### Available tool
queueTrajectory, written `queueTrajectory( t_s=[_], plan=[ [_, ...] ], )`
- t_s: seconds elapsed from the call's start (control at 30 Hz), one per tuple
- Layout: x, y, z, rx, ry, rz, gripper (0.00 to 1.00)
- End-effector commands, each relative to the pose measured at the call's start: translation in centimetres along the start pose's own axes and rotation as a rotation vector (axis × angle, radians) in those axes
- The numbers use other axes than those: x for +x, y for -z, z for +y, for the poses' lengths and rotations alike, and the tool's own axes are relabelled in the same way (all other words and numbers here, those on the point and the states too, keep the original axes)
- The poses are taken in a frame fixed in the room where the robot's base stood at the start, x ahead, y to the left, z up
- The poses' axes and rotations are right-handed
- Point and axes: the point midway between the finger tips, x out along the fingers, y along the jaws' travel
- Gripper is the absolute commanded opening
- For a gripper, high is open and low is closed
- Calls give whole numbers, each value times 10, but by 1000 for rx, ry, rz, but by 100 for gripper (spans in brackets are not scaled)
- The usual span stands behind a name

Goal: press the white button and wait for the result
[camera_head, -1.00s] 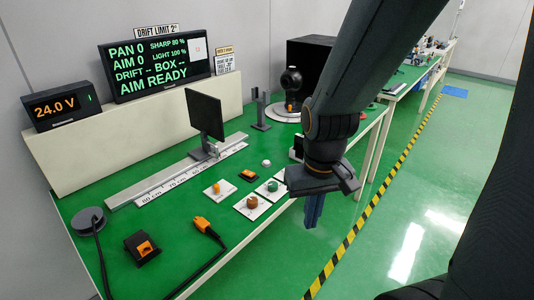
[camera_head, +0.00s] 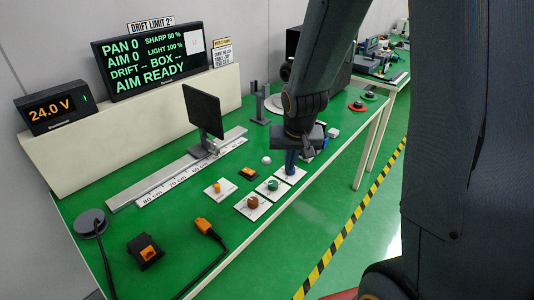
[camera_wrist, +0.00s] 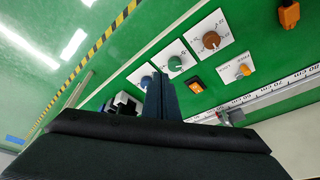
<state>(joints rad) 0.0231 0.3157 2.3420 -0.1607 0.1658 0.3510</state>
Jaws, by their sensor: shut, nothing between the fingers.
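The white button (camera_head: 266,160) is a small pale dome on the green table, left of my gripper (camera_head: 290,172) in the head view. My gripper's narrow blue fingers are shut and empty, pointing down over the rearmost white knob plate (camera_head: 292,176). I cannot tell whether they touch it. In the wrist view the fingers (camera_wrist: 160,80) stand beside a blue knob (camera_wrist: 146,82), and I cannot make out the white button there. The display (camera_head: 155,62) reads PAN 0, AIM 0, SHARP 80 %, LIGHT 100 %, DRIFT --, BOX --, AIM READY.
A green knob (camera_head: 272,185), a brown knob (camera_head: 253,202), an orange rocker switch (camera_head: 249,173) and an orange knob (camera_head: 217,187) sit close by. A black screen (camera_head: 203,111) stands on a scaled rail (camera_head: 160,178). A 24.0 V meter (camera_head: 52,107) stands at left.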

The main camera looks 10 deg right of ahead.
Motion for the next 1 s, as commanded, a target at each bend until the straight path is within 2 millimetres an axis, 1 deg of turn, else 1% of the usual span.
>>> queueTrajectory(
  t_s=[0.03, 0.1, 0.2, 0.3, 0.4, 0.5, 0.6, 0.73, 1.0],
  plan=[
    [3, 23, -3, 37, 13, 39, 0],
    [14, 55, -9, 94, 43, 105, 0],
    [30, 97, -20, 174, 102, 191, 0],
    [44, 129, -32, 249, 174, 258, 0],
    [56, 151, -42, 309, 245, 306, 0],
    [65, 166, -50, 354, 303, 335, 0],
    [70, 174, -55, 380, 340, 350, 0],
    [73, 176, -58, 394, 358, 356, 0],
    [73, 177, -58, 393, 359, 357, 0]
  ],
)
